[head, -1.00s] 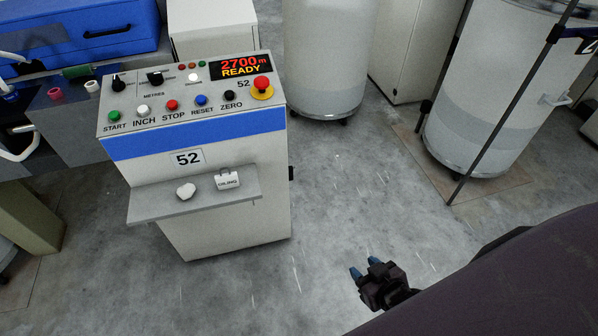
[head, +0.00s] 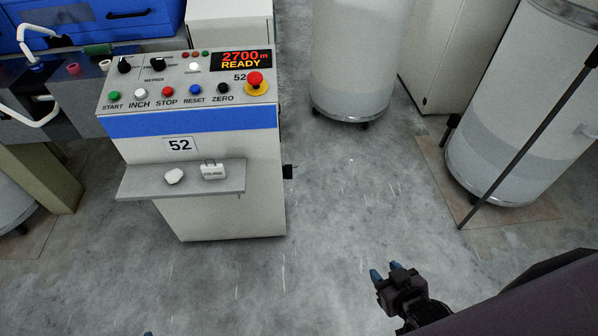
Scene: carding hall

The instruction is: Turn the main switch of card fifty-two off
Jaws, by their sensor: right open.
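A blue tip of what looks like my left gripper (head: 148,334) just shows at the bottom edge.
The panel has a row of buttons and a red emergency stop (head: 256,80). A shelf (head: 130,187) on the console front holds a white lump (head: 174,176) and an oiling tag (head: 213,170). Tall white cans (head: 360,65) stand behind and right. The floor between is clear.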

